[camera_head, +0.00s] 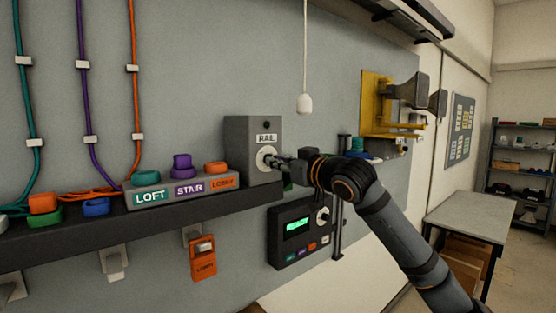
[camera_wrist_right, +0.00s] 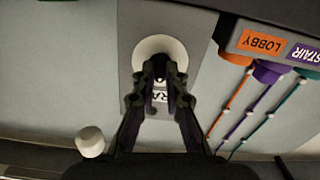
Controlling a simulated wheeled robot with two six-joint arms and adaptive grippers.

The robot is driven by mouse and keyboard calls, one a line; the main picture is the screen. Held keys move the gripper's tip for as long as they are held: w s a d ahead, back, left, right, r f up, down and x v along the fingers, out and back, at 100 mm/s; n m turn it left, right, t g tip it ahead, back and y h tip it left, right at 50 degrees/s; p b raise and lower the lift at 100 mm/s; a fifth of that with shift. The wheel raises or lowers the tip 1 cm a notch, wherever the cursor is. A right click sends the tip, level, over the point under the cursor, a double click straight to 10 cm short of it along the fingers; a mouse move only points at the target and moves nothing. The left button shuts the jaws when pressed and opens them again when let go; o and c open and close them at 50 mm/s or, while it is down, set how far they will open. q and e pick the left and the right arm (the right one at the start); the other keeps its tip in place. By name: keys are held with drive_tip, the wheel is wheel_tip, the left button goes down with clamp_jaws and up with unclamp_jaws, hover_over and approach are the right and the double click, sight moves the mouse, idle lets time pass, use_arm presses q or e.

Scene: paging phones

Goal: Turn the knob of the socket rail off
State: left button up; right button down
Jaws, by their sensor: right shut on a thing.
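The socket rail box (camera_head: 240,142) is a grey housing labelled RAIL, standing on the dark shelf against the wall. Its round pale knob (camera_head: 265,158) is on the front face, below the label. My right gripper (camera_head: 276,161) reaches in from the right and is shut on the knob. In the right wrist view the fingers of my right gripper (camera_wrist_right: 160,70) close at the white knob disc (camera_wrist_right: 165,50), and they hide its middle and part of the label. The indicator on the box above the label looks dark. My left gripper is not in view.
A socket block (camera_head: 180,192) labelled LOFT, STAIR and LOBBY with coloured plugs sits left on the shelf (camera_head: 130,222). A panel with a green READY display (camera_head: 297,226) hangs below. A white pull cord (camera_head: 304,104) hangs above right. A yellow horn bracket (camera_head: 375,100) is further right.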

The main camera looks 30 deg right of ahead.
drive_tip(key=shift+n+p, duration=1.1)
drive_tip(key=shift+n, duration=2.6)
drive_tip(key=c, duration=1.4)
unclamp_jaws()
drive_tip(key=shift+r, duration=0.1)
